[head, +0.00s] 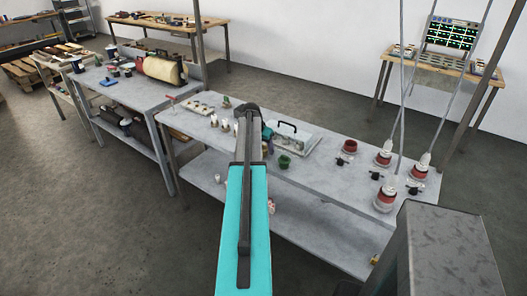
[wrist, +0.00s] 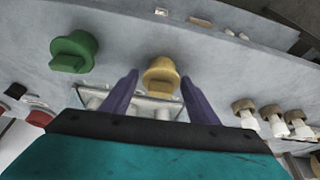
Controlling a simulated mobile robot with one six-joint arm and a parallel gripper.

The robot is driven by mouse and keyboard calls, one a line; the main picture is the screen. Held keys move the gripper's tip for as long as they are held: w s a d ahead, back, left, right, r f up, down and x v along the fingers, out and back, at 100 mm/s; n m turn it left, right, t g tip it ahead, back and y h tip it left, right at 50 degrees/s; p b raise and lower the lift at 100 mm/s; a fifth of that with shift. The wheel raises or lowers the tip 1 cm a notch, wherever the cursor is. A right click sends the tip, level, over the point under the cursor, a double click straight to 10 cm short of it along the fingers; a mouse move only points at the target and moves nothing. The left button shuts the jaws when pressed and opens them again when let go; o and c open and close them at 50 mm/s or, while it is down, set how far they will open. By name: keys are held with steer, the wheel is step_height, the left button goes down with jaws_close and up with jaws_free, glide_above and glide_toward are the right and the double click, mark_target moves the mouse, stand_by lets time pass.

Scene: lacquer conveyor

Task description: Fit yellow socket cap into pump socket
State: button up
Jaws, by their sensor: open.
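The yellow cap (head: 268,131) is not clearly made out in the head view, where my arm covers that part of the bench. In the wrist view, the yellow socket cap (wrist: 161,76) has a round base with a raised grip bar. My gripper (wrist: 160,80) is open, with one purple finger on each side of the cap; I see gaps on both sides and cannot tell the depth. A shiny metal piece (wrist: 150,108) shows between the fingers, partly hidden. I cannot identify the pump socket for certain.
A green cap (wrist: 74,52) stands left of the yellow one; it also shows in the head view (head: 284,161). Several brown-topped white pieces (wrist: 270,118) stand to the right. Red-and-white pumps (head: 385,195) with rods occupy the bench's right end. The grey bench (head: 320,185) has bare room in front.

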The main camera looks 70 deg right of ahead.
steer(key=c, duration=0.8)
steer(key=shift+c, duration=0.2)
steer(key=shift+r, duration=0.2)
steer(key=shift+r+b, duration=0.9)
steer(key=shift+r, duration=0.6)
steer(key=s+a+r+b, duration=0.1)
steer(key=s+a+b, duration=0.3)
steer(key=s+a, duration=0.7)
steer(key=shift+a+r, duration=0.35)
steer(key=shift+w, duration=0.2)
